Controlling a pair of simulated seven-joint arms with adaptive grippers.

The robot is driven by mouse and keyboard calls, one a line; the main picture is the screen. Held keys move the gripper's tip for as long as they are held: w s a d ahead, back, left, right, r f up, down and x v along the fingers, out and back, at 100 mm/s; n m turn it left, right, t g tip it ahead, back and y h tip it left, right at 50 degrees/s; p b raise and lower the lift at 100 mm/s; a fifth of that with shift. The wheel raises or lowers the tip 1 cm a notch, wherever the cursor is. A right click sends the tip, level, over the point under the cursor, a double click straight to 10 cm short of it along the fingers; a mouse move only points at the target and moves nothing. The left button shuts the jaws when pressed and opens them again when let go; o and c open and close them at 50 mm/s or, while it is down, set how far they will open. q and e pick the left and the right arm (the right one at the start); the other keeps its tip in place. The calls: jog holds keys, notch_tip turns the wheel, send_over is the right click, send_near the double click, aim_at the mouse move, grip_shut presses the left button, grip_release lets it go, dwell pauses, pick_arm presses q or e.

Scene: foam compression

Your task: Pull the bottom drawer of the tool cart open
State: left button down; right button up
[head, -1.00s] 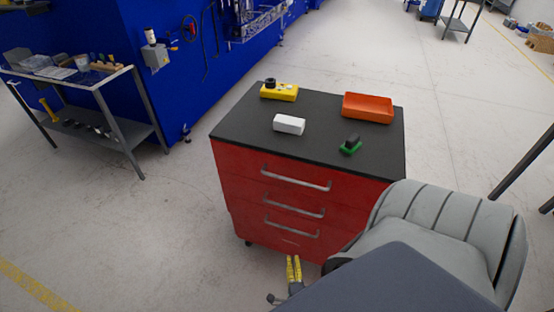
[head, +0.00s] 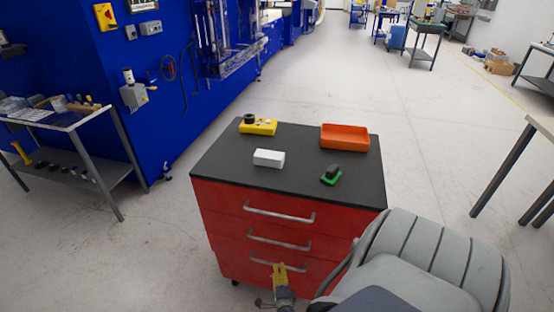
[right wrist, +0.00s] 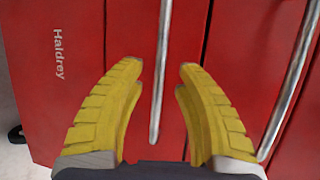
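The red tool cart (head: 225,235) has three drawers with metal bar handles, all flush with the front. The bottom drawer handle (head: 303,270) is partly covered by my right gripper (head: 279,267) in the head view. In the right wrist view, my yellow right fingers (right wrist: 160,66) are open on either side of the bottom handle (right wrist: 161,90), with gaps to it on both sides. I cannot tell how deep the bar sits between them. The middle drawer handle (right wrist: 292,90) shows at the right there. My left gripper is out of view.
On the cart's black top (head: 215,165) are a yellow device (head: 259,127), a white box (head: 269,158), an orange tray (head: 344,138) and a green-and-black item (head: 331,175). Open floor lies left of the cart.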

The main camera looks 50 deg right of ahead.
jog(key=shift+x, duration=1.85)
jog(key=shift+o, duration=0.4)
grip_shut()
